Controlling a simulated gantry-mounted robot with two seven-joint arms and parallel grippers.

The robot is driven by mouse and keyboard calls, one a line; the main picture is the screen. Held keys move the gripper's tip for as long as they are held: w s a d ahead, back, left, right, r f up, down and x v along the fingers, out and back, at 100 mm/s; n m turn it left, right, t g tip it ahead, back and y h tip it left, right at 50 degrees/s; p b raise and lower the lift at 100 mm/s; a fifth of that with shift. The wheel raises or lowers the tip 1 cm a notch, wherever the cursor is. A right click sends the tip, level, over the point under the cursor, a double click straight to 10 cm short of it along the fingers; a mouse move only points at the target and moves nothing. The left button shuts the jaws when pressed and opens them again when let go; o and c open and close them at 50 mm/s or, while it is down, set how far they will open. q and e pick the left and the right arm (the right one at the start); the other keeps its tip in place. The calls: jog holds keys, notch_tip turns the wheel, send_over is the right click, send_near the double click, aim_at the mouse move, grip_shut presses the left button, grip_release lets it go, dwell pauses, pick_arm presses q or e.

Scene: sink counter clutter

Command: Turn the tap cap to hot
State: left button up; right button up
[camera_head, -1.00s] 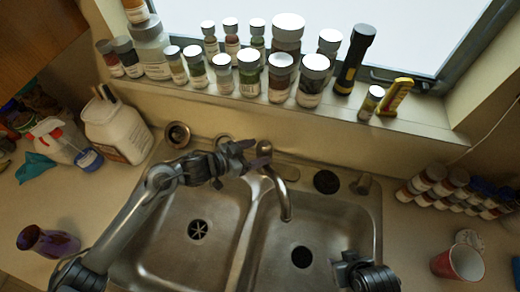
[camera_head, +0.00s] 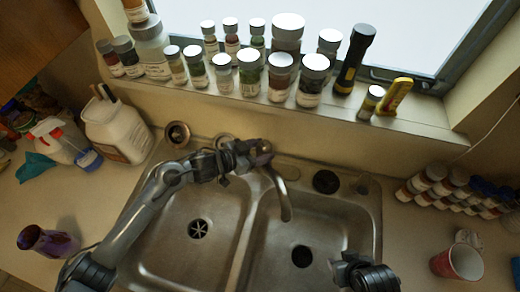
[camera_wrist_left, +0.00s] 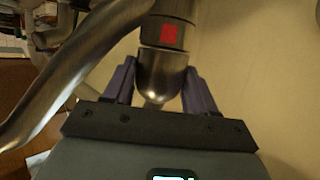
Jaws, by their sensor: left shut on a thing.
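The tap's curved metal spout (camera_head: 283,200) reaches over the divider between the two sink basins. My left gripper (camera_head: 264,154) is at the tap's top behind the sink and hides the cap in the head view. In the left wrist view the rounded metal tap cap (camera_wrist_left: 162,72) sits between the two purple fingers, and the gripper is shut on it. A dark band with a red mark (camera_wrist_left: 170,35) adjoins the cap. The spout also runs down the left of that view (camera_wrist_left: 65,75). My right gripper (camera_head: 350,268) is low at the right basin's front; its jaws are unclear.
Bottles and jars (camera_head: 250,72) line the window sill behind the tap, with a black flashlight (camera_head: 354,60). A white jug (camera_head: 118,130) stands left of the sink. Stacked small jars (camera_head: 450,190) and a red cup (camera_head: 458,263) are at right. Both basins look empty.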

pick_arm(q)
jog(key=shift+m, duration=0.3)
jog(key=shift+w+a+m+g+h+b, duration=0.1)
jog(key=shift+w+m+g+h+b, duration=0.15)
jog(key=shift+m+g+h+b, duration=0.7)
jog(key=m+g+b, duration=0.1)
jog(key=g+b, duration=0.1)
jog(key=m+g+b, duration=0.1)
jog(key=m+b, duration=0.1)
jog(key=m+g+b, duration=0.1)
jog(key=g+b, duration=0.1)
jog(key=b, duration=0.1)
jog(key=shift+w+f+g+h, duration=0.25)
jog(key=shift+g, duration=0.1)
jog(key=shift+r+m+g+b, duration=0.25)
jog(key=shift+m+g+b, duration=0.4)
jog(key=shift+b, duration=0.25)
jog(key=o, duration=0.8)
jog(key=shift+a, duration=0.2)
jog(key=b+v, duration=0.1)
jog(key=v, duration=0.9)
jog(key=shift+a+r, duration=0.25)
